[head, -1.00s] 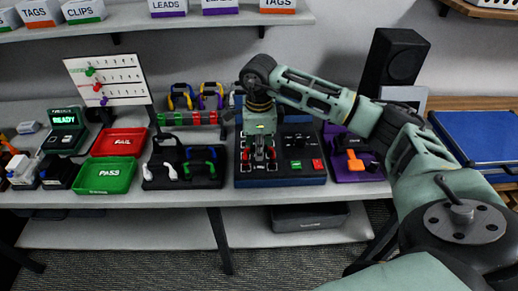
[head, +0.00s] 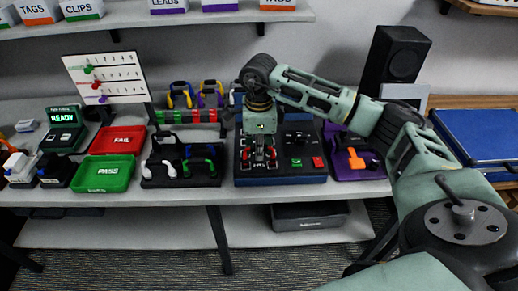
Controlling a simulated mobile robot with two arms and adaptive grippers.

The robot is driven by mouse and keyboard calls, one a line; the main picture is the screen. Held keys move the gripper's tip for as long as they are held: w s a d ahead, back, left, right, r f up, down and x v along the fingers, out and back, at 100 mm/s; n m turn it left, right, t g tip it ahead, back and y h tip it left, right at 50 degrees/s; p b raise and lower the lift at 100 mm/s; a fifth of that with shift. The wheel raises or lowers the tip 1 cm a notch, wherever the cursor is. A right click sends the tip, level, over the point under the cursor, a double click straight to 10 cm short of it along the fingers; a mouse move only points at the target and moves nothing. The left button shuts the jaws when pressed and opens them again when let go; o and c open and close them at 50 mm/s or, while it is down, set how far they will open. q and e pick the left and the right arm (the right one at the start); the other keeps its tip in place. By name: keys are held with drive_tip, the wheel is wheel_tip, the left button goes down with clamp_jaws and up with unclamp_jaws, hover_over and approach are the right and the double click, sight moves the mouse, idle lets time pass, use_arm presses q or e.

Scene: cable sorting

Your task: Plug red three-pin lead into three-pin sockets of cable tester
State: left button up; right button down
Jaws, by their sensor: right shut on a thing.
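The cable tester (head: 308,178) is a dark box with a blue base at the middle of the bench, with a green and a red button on its right half. My right gripper (head: 259,158) points straight down over the tester's left half. It is shut on the red three-pin lead (head: 272,153), whose red ends show on both sides of the fingers. The lead is low at the tester's face. The fingers hide most of the lead and the sockets, so I cannot tell whether the pins are in. My left gripper is not in view.
A black tray (head: 180,182) with white, blue and green leads lies left of the tester. Green PASS (head: 106,190) and red FAIL (head: 117,151) trays lie further left. A purple unit (head: 372,174) stands close on the right. A rack of coloured leads stands behind.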

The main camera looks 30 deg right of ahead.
drive_tip(key=c, duration=1.7)
unclamp_jaws()
drive_tip(key=shift+o, duration=0.2)
drive_tip(key=o, duration=0.6)
drive_tip(key=shift+c, duration=0.2)
drive_tip(key=shift+r+p, duration=2.45)
drive_tip(key=shift+r, duration=1.6)
